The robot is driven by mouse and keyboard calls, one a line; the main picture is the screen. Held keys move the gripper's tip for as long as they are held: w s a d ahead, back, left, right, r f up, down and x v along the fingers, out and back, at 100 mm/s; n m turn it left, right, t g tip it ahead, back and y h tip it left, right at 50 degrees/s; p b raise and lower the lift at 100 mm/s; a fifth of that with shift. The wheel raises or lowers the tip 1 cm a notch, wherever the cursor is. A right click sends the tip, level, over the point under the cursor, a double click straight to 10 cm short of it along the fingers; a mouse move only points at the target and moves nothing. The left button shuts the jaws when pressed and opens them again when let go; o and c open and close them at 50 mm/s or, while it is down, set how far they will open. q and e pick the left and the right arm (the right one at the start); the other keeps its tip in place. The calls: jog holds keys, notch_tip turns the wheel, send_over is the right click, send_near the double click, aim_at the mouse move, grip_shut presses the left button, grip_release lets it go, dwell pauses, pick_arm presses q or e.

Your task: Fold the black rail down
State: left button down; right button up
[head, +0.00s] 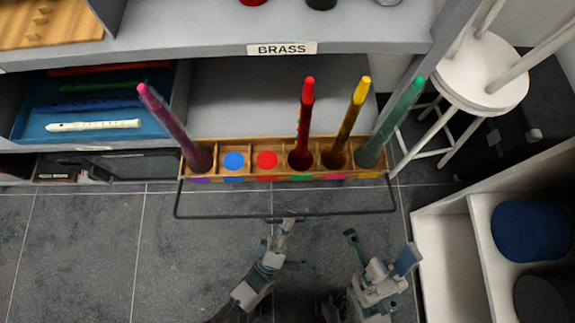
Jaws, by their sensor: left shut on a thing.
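The black rail (225,217) is a thin bar with side arms, running along the front of a wooden compartment box (345,175). It stands out from the box, over the floor. My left gripper (287,219) is shut on the rail near its middle. My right gripper (380,248) is open and empty, to the right of the left one and apart from the rail. The box holds a purple instrument (172,120), a red one (304,120), a yellow one (350,120) and a green one (393,120), all standing up. Two compartments show only blue and red discs.
Behind is a grey shelf (210,35) with a BRASS label (281,49) and a blue tray (40,125) of recorders. A white stool (480,75) stands at the right back. A white shelf unit (440,245) with drums is at the right. Floor at the left is clear.

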pick_arm(q)
jog(key=shift+w+f+m+t+h, duration=0.2)
jog(key=shift+f+m+t+h, duration=0.3)
jog(key=shift+m+h, duration=0.4)
jog(key=shift+f, duration=0.1)
jog(key=c, duration=1.2)
grip_release()
jog(key=shift+c, duration=0.2)
jog(key=v, duration=1.2)
